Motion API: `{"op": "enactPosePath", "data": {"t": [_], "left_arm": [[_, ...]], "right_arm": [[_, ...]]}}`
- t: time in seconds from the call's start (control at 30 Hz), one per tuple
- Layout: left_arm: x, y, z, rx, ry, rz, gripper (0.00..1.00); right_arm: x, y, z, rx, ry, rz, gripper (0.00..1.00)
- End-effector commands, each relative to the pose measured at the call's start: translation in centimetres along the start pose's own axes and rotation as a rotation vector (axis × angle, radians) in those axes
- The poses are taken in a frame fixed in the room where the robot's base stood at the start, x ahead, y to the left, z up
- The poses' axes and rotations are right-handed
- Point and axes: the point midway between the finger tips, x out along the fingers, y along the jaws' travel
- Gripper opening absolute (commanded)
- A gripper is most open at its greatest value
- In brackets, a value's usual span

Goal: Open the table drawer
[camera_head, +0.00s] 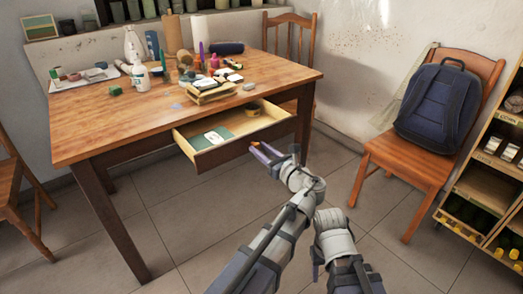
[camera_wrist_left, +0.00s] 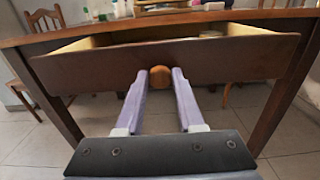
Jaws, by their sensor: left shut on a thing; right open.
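The wooden table (camera_head: 130,128) has a drawer (camera_head: 247,148) that is pulled part way out, its light inside showing. The dark drawer front (camera_wrist_left: 90,65) fills the upper part of the left wrist view, with a round orange-brown knob (camera_wrist_left: 160,77) at its middle. My left gripper (camera_head: 262,152) is at the drawer front, and its two purple fingers close around the knob in the wrist view (camera_wrist_left: 159,82). The fingertips hide the knob in the head view. My right arm shows at the bottom of the head view, but its fingers cannot be made out.
A green and white item (camera_head: 212,137) and a small yellowish item lie in the drawer. Bottles and books crowd the tabletop. A chair with a blue backpack (camera_head: 437,103) and a shelf (camera_head: 487,185) stand right. The floor before the drawer is clear.

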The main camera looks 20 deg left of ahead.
Motion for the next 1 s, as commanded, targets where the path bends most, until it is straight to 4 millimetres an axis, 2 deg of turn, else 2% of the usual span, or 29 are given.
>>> {"op": "enactPosePath", "data": {"t": [0.3, 0.33, 0.57, 1.0], "left_arm": [[0.01, 0.01, 0.04, 0.0, -0.001, 0.0, 0.0], [0.01, 0.01, 0.04, 0.0, -0.001, 0.0, 0.38], [0.02, 0.0, 0.04, 0.0, -0.001, 0.0, 0.64], [-0.04, 0.27, 0.04, 0.0, -0.001, 0.001, 0.65]], "right_arm": [[-0.01, -0.01, -0.03, 0.0, 0.0, 0.0, 0.53], [-0.01, -0.01, -0.02, 0.0, 0.0, 0.0, 0.53], [-0.01, -0.01, -0.01, 0.0, 0.0, 0.0, 0.53], [-0.01, 0.0, -0.01, 0.0, 0.0, 0.0, 0.53]]}}
